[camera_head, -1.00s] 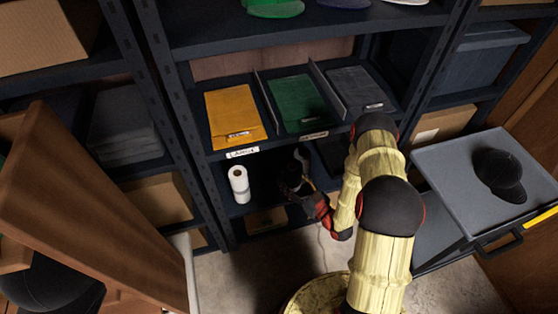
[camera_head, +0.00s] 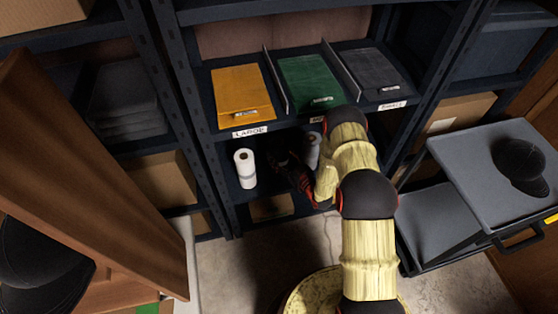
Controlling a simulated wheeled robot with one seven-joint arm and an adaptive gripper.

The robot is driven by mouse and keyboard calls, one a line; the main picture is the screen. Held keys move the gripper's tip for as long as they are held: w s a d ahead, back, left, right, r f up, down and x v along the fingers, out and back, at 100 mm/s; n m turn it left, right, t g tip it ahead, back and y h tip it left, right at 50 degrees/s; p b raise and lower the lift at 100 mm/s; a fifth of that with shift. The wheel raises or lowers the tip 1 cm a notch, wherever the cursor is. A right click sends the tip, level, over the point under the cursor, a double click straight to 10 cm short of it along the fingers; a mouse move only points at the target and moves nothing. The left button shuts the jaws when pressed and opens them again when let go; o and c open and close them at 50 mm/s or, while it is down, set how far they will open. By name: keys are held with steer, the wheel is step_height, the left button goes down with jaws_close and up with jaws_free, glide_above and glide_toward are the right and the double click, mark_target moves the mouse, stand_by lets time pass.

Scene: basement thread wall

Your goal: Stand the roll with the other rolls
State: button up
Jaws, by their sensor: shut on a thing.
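A white roll (camera_head: 244,169) stands upright on the lower shelf, under the label at the left. A second, greyer roll (camera_head: 312,151) shows in shadow to its right, partly hidden behind my arm. My gripper (camera_head: 283,163) is inside the same lower bay, between these two rolls in the picture. It is shut on a roll, but its fingers and what they hold are dark and hard to make out. I cannot tell whether the greyer roll is the one held or stands behind the gripper.
The shelf above (camera_head: 252,131) carries an orange packet (camera_head: 240,92), a green packet (camera_head: 309,84) and a grey packet (camera_head: 370,72) between dividers. Shelf uprights flank the bay. A grey cart (camera_head: 462,150) with a black cap (camera_head: 521,166) stands right. A wooden panel (camera_head: 85,180) is at left.

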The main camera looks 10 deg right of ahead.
steer(key=shift+w+a+f+b, duration=0.1)
steer(key=shift+w+f+b, duration=0.1)
steer(key=shift+f+b, duration=0.6)
steer(key=shift+w+f+b, duration=0.2)
steer(key=shift+f+b, duration=0.2)
steer(key=shift+f, duration=0.65)
steer(key=shift+f, duration=0.15)
steer(key=o, duration=1.5)
